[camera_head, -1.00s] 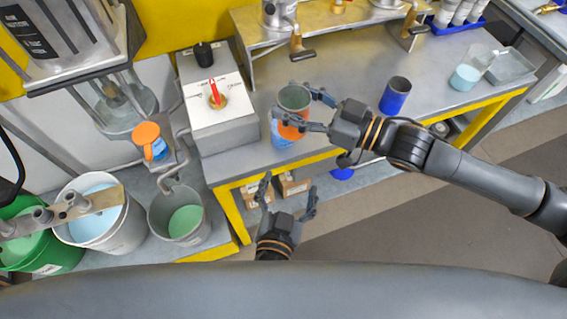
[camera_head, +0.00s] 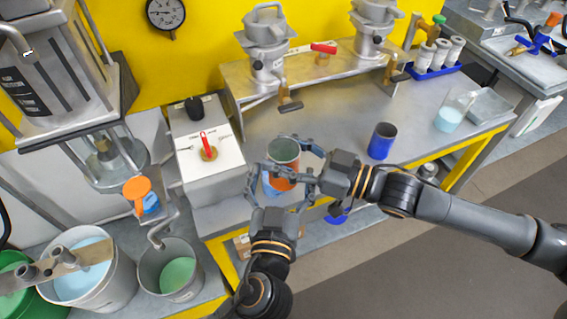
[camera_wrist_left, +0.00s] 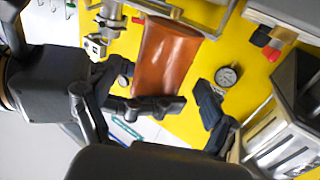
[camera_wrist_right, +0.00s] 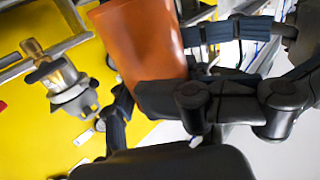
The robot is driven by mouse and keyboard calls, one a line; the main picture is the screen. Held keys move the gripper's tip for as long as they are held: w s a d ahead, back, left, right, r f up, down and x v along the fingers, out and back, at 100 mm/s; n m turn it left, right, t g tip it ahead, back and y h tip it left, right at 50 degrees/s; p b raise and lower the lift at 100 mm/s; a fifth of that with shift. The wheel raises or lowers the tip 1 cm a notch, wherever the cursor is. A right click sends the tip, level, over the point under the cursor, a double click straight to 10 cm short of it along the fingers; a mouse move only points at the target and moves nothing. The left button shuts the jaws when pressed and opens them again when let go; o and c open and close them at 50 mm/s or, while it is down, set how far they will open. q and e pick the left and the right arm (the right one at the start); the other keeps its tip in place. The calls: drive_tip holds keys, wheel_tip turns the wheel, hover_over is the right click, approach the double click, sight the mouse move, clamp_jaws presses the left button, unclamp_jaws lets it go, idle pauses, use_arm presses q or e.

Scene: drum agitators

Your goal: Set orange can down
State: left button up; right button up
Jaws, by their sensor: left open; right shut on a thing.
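The orange can (camera_head: 283,151) is upright with its open top showing, at the front edge of the grey bench. My right gripper (camera_head: 290,160) is shut on it from the right. I cannot tell whether its base touches the bench. My left gripper (camera_head: 279,190) is open, just below and in front of the can, its fingers spread to either side. In the left wrist view the can (camera_wrist_left: 167,55) is beyond the open fingers. In the right wrist view the can (camera_wrist_right: 140,45) is between the fingers. Its lower part is partly hidden by both grippers.
A blue can (camera_head: 381,141) stands on the bench (camera_head: 340,115) to the right. A grey control box (camera_head: 208,155) with a red-handled switch is close on the left. Bare bench lies between the orange and blue cans. Buckets (camera_head: 170,271) stand lower left.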

use_arm(q)
drive_tip(key=shift+w+d, duration=0.2)
drive_tip(key=shift+w, duration=1.2)
drive_tip(key=shift+c, duration=0.2)
drive_tip(key=c, duration=1.1)
drive_tip(key=shift+c, duration=0.8)
use_arm(e)
drive_tip(key=o, duration=1.3)
